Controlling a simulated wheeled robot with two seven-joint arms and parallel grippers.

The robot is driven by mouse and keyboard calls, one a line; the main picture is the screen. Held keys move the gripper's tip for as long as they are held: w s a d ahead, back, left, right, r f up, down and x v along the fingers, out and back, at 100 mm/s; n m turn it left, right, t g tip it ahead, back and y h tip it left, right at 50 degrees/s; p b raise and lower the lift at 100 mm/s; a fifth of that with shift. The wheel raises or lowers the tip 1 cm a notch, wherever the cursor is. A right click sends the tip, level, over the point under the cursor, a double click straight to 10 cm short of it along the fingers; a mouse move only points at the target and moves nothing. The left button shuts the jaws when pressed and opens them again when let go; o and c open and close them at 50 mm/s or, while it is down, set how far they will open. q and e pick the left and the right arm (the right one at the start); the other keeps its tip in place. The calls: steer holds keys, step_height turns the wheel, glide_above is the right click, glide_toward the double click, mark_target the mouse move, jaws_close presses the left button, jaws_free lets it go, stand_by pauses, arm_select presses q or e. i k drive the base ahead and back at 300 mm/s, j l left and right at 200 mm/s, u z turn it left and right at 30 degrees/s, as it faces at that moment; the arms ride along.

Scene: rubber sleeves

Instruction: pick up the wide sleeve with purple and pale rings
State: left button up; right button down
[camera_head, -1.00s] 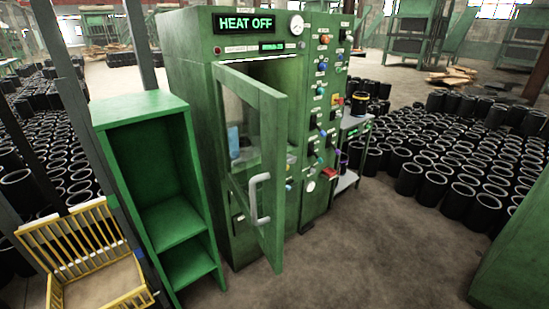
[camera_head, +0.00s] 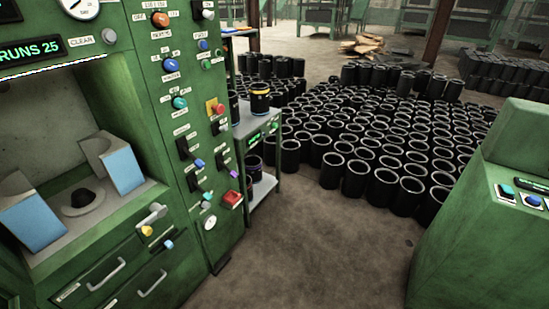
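A dark sleeve with a purple band (camera_head: 254,168) stands on the lower shelf of a small grey rack (camera_head: 262,192) at the right side of the green machine. Its left part is hidden by the machine's edge, and its pale rings are too small to make out clearly. A black sleeve with a yellow band (camera_head: 259,99) stands on the rack's top. Another dark sleeve (camera_head: 233,107) beside it is partly hidden by the machine. Neither of my grippers is in view.
The green machine (camera_head: 200,262) with knobs and drawers fills the left side. Many plain black sleeves (camera_head: 355,178) cover the floor beyond the rack. A green console (camera_head: 470,220) stands at the right. Bare floor (camera_head: 320,250) lies between machine and console.

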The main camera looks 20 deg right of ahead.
mark_target(253, 164)
steer(key=i+l, duration=0.35)
steer(key=i+l+z, duration=0.15)
steer(key=i+l, duration=0.55)
steer(key=i, duration=0.2)
steer(key=i+l+z, duration=0.15)
steer(key=i+l, duration=0.15)
steer(key=i, duration=0.15)
steer(key=i+l, duration=0.25)
steer(key=i, duration=0.2)
steer(key=i+l+z, duration=0.15)
steer(key=i+l, duration=0.15)
steer(key=i, duration=0.15)
steer(key=i+j, duration=0.1)
steer(key=i, duration=0.45)
steer(key=i+j+z, duration=0.1)
steer(key=i, duration=0.4)
